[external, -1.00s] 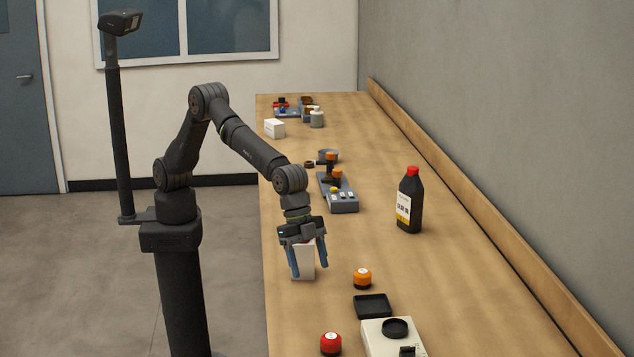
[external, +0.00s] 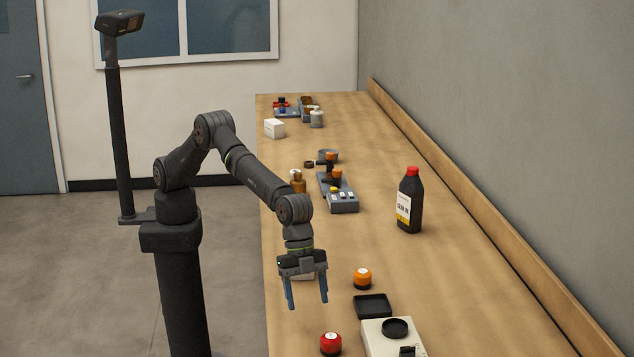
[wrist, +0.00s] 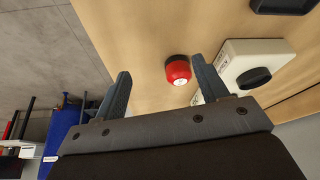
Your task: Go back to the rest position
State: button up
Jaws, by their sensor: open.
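My gripper (external: 306,291) is open and empty above the near part of the long wooden bench. Its two blue-grey fingers point down, and they also show in the wrist view (wrist: 163,90). A red-capped round thing (external: 331,343) stands on the bench in front of the gripper. It also shows in the wrist view (wrist: 178,70), beyond the fingers and apart from them.
An orange-topped round thing (external: 363,278), a black tray (external: 373,306) and a white device with a black round top (external: 376,339) are to the right. A black bottle (external: 409,205) stands upright farther back. A grey control unit (external: 342,201) and an amber bottle (external: 298,181) lie beyond my arm.

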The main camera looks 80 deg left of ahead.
jog(key=w+f, duration=0.2)
jog(key=w, duration=0.1)
jog(key=w+f, duration=0.1)
jog(key=shift+w+a+f, duration=0.15)
jog(key=shift+w+f, duration=0.1)
jog(key=shift+w, duration=0.15)
jog(key=shift+s+f, duration=0.1)
jog(key=shift+f, duration=0.6)
jog(key=shift+r, duration=0.3)
jog(key=shift+s+r, duration=0.15)
jog(key=shift+r, duration=0.35)
jog(key=shift+s+r, duration=0.15)
jog(key=shift+r, duration=0.35)
jog(key=s+r, duration=0.7)
jog(key=s, duration=0.4)
jog(key=shift+n, duration=0.7)
jog(key=w+a, duration=0.1)
jog(key=w, duration=0.1)
jog(key=w+a, duration=0.2)
jog(key=shift+w+a+f, duration=0.15)
jog(key=shift+w+a, duration=0.05)
jog(key=shift+a, duration=0.05)
